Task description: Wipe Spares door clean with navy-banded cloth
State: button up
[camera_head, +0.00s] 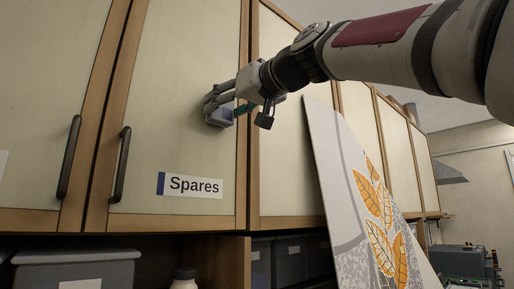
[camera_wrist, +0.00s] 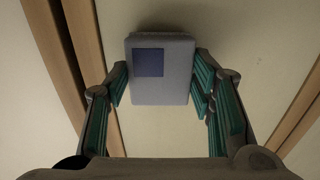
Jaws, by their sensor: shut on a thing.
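The Spares door (camera_head: 178,105) is a pale cabinet panel in a wooden frame, with a dark handle at its left and a "Spares" label (camera_head: 190,185) with a navy end low on it. My gripper (camera_head: 220,112) is at the door's right half, above the label. It is shut on a grey-blue block-like cloth (camera_head: 219,116). In the wrist view the cloth (camera_wrist: 160,88) sits between the green-padded fingers and shows a navy square patch. It is at or very close to the door panel (camera_wrist: 235,45); I cannot tell if it touches. I make out no distinct marks on the door.
Another cabinet door (camera_head: 45,95) is at the left. A leaning panel with orange leaves (camera_head: 380,215) stands right of the Spares door, below my arm. The dark handle (camera_head: 120,165) sticks out.

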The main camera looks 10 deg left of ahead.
jog(key=shift+w+d+f, duration=0.1)
jog(key=shift+w+d, duration=0.1)
jog(key=shift+w, duration=0.1)
jog(key=shift+s, duration=0.15)
jog(key=shift+s+a+p, duration=0.75)
jog(key=shift+s+a, duration=0.95)
jog(key=shift+s, duration=0.2)
jog(key=shift+s+a+p, duration=0.75)
jog(key=shift+s+a, duration=0.95)
jog(key=shift+s, duration=0.2)
jog(key=shift+d, duration=0.1)
jog(key=b, duration=0.4)
send_near(177, 100)
jog(key=shift+w, duration=0.1)
